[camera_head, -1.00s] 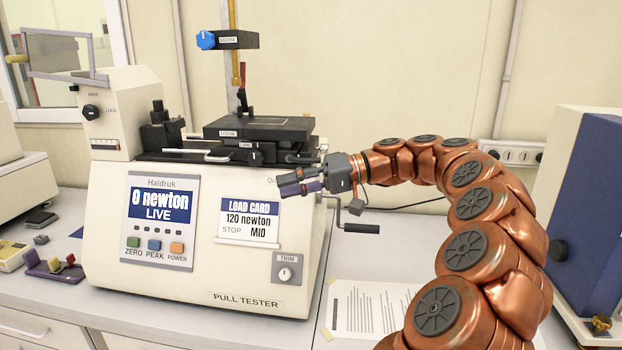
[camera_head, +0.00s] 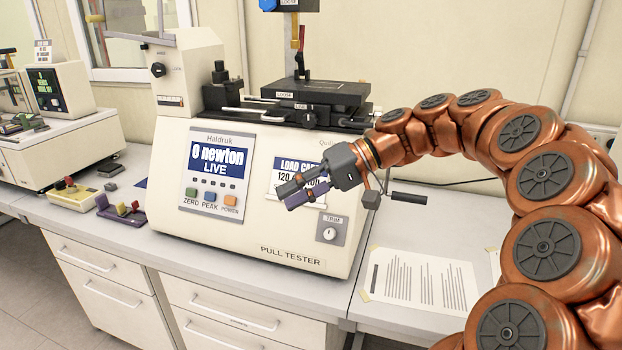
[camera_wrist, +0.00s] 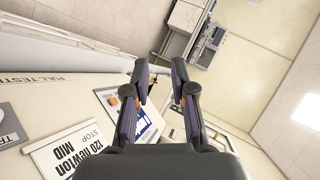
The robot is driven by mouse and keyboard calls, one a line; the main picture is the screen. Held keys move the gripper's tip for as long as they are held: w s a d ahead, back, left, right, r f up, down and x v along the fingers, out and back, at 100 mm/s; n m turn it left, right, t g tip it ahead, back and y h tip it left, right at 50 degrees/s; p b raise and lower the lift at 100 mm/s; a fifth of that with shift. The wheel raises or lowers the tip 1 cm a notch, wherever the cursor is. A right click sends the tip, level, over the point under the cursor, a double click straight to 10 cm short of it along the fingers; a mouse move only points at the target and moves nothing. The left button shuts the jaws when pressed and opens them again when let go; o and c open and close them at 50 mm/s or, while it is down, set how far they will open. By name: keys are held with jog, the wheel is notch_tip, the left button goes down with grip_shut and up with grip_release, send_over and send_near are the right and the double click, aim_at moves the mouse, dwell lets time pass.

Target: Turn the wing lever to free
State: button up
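A small black knob (camera_head: 158,69) sits on the cream upper-left housing of the pull tester (camera_head: 340,245). It looks like the wing lever, with small lettering beside it; its exact setting is too small to tell. My gripper (camera_head: 284,197) is in front of the tester's front panel, right of the display and below and right of the knob. It covers part of the load card (camera_head: 290,165). In the wrist view my gripper (camera_wrist: 160,66) has its two dark fingers apart with nothing between them. The knob cannot be made out there.
A clamp bed (camera_head: 320,92) with an upright post and red lever tops the tester. A crank handle (camera_head: 408,198) sticks out at its right. A printed sheet (camera_head: 418,282) lies on the bench.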

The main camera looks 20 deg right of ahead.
jog(key=shift+g+h, duration=0.4)
jog(key=shift+g, duration=0.1)
jog(key=s+a, duration=0.1)
jog(key=s+f, duration=0.1)
jog(key=a, duration=0.1)
jog(key=shift+s+a+f, duration=0.25)
jog(key=shift+s+a, duration=0.1)
jog(key=shift+s, duration=0.05)
jog(key=shift+c, duration=0.4)
